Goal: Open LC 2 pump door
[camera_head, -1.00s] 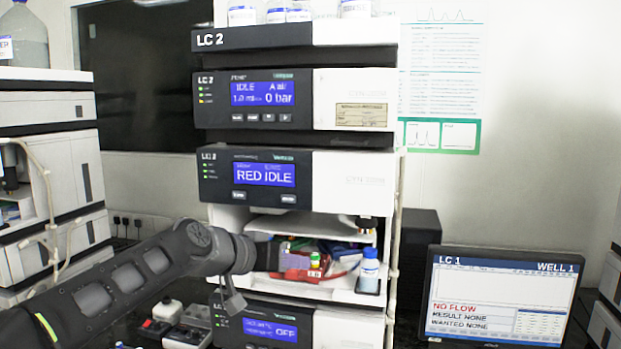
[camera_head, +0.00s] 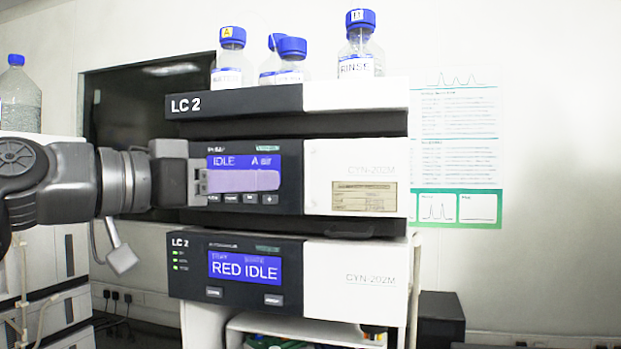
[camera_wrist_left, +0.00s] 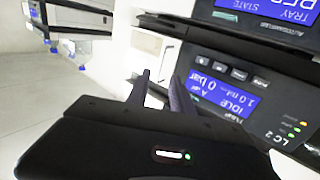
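The LC 2 pump module (camera_head: 290,225) is the upper dark-and-white unit, with a blue screen reading IDLE. Its white front panel (camera_head: 326,165) on the right, marked CYN-202M with a beige label, looks flush and closed. My left gripper (camera_head: 278,180) is in front of the pump's dark panel, covering part of the screen, with its fingers pointing right toward the white panel. In the left wrist view, which is upside down, the two fingers (camera_wrist_left: 158,80) stand apart with nothing seen between them. Whether they touch the pump cannot be told. My right gripper is not in view.
Several blue-capped bottles (camera_head: 290,62) stand on the LC 2 top (camera_head: 355,95). Below the pump is a module reading RED IDLE (camera_head: 290,275). Another instrument stack (camera_head: 50,275) is at the left. A poster (camera_head: 458,140) hangs on the wall; the space right of the stack is open.

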